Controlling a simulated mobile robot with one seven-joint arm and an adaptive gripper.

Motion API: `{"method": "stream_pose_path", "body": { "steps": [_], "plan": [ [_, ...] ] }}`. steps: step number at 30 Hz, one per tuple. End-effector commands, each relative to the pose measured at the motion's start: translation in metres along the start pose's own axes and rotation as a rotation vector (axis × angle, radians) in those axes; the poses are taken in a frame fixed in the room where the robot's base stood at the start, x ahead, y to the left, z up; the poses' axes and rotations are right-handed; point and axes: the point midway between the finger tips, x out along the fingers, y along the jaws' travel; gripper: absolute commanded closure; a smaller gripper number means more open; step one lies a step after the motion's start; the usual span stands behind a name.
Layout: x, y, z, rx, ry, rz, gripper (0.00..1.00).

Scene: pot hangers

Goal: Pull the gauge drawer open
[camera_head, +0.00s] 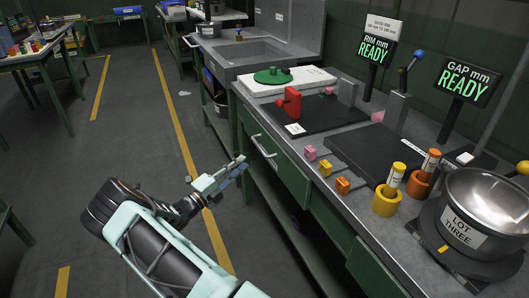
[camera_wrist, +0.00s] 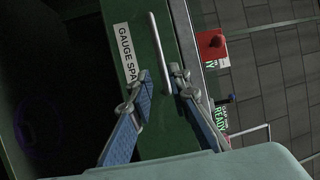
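The gauge drawer (camera_wrist: 160,112) is a green front with a white label reading "GAUGE SPA…" in the wrist view. Its pale bar handle (camera_wrist: 160,52) runs lengthwise just beyond my fingertips. My gripper (camera_wrist: 162,82) is open, with one blue-padded finger on each side of the handle's line. I cannot tell whether the fingers overlap the bar in depth. In the head view, a green drawer front (camera_head: 281,168) with a pale handle (camera_head: 264,147) looks flush with the bench. My gripper (camera_head: 236,169) is left of that handle, with nothing visible in it.
The bench top (camera_head: 300,150) holds a red clamp (camera_head: 291,102), small coloured blocks, yellow and orange cups, and a steel pot (camera_head: 485,205) labelled "LOT THREE". Two signs read "READY". A sink (camera_head: 250,52) stands behind. The floor (camera_head: 130,140) left of the bench is clear.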

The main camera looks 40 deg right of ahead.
Motion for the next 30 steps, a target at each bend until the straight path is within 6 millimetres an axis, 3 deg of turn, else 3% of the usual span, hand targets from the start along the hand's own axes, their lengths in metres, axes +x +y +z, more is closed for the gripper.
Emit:
{"method": "stream_pose_path", "body": {
  "steps": [16, 21, 30],
  "plan": [
    [0.09, 0.001, -0.001, 0.003, 0.004, 0.002, 0.83],
    [0.103, 0.001, -0.001, 0.002, 0.002, 0.003, 0.83],
    [0.105, 0.0, -0.001, 0.002, 0.002, 0.003, 0.83]
  ]
}}
